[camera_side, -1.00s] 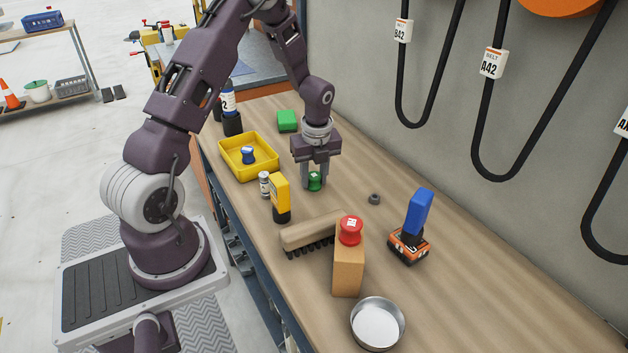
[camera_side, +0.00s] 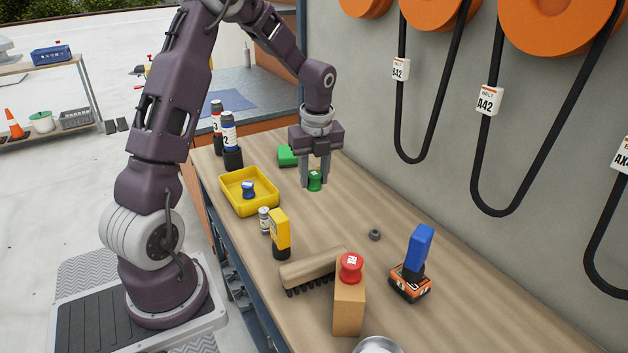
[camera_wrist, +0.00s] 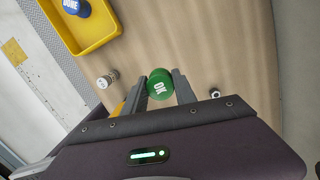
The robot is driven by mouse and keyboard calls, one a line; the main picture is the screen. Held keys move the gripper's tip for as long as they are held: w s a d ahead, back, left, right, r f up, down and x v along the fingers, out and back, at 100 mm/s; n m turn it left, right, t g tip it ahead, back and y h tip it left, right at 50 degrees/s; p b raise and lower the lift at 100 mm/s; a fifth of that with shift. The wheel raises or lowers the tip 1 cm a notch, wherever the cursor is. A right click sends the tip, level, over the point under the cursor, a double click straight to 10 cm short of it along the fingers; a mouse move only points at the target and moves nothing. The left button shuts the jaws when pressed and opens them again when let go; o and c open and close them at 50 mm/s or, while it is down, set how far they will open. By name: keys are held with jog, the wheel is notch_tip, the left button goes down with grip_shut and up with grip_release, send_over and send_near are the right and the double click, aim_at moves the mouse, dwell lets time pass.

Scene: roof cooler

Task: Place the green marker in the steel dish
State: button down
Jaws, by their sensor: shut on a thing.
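The green marker (camera_side: 314,181), a small knob shape with a white "OK" on its top in the wrist view (camera_wrist: 159,84), is between the fingers of my gripper (camera_side: 315,178). My gripper is shut on it, with one finger on each side in the wrist view (camera_wrist: 160,88). The marker appears held above the wooden bench. The steel dish (camera_side: 378,346) is at the bottom edge of the side view, mostly cut off, well in front of my gripper. The dish is not in the wrist view.
A red marker stands on a tall wooden block (camera_side: 348,312) between my gripper and the dish. A yellow tray (camera_side: 250,207) holds a blue marker.

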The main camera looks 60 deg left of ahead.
aim_at(316, 174)
jog(key=r, duration=0.7)
jog(key=shift+w+d, duration=0.1)
jog(key=shift+d, duration=0.15)
jog(key=s+d, duration=0.3)
jog(key=d, duration=2.6)
jog(key=s+d, duration=0.7)
jog(key=d, duration=0.2)
jog(key=f, duration=1.6)
jog(key=shift+s+a+f, duration=0.1)
jog(key=shift+a+f, duration=0.1)
jog(key=shift+a, duration=0.05)
jog(key=c, duration=0.9)
grip_release()
